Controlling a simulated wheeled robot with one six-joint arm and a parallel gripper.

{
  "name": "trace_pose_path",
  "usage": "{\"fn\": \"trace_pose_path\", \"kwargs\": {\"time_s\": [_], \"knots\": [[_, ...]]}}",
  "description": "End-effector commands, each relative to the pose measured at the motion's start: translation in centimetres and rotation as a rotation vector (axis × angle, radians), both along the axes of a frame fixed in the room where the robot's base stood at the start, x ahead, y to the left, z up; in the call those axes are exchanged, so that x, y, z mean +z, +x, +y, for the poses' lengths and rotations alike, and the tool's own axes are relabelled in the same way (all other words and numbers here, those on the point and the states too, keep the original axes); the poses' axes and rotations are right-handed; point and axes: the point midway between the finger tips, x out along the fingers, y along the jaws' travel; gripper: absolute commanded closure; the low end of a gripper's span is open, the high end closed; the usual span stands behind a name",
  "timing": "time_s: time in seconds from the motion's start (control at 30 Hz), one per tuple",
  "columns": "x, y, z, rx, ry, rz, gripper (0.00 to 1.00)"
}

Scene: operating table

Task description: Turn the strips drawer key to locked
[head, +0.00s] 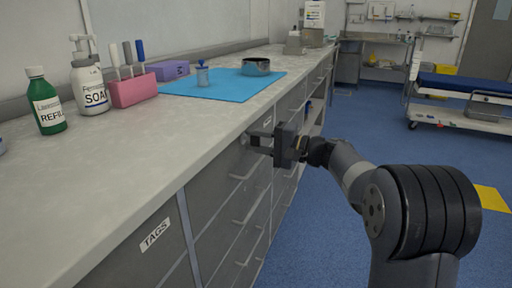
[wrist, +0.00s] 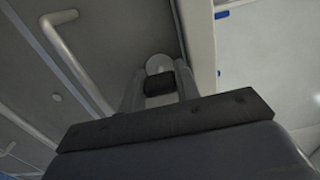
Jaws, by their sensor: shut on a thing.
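My gripper (head: 260,139) reaches the front of a grey drawer under the counter. In the wrist view its two fingers (wrist: 159,90) are closed on a small dark key (wrist: 160,84). A round pale lock face (wrist: 158,64) shows just beyond the key, on the drawer front. The key's turn angle is hard to tell because the fingers cover its sides. In the head view the gripper hides the key and lock. A small label (head: 267,122) sits above the gripper, too small to read.
Bar handles (head: 245,170) stick out from the drawers beside and below; one (wrist: 75,60) is left of my fingers in the wrist view. A drawer labelled TAGS (head: 155,234) is nearer. The counter (head: 190,125) overhangs above. Blue floor (head: 335,235) is free to the right.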

Motion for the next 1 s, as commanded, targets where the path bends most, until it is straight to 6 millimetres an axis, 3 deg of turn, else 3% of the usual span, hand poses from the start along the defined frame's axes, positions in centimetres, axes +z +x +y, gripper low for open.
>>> {"fn": "trace_pose_path", "kwargs": {"time_s": [0.5,0.53,0.8,1.0], "knots": [[-0.12,-0.03,0.03,0.002,-0.008,-0.016,0.92],[-0.12,-0.03,0.03,0.002,-0.008,-0.016,0.68],[-0.04,-0.02,0.02,0.001,-0.007,-0.016,0.47],[0.11,0.0,0.01,0.0,-0.005,-0.019,0.47]]}}
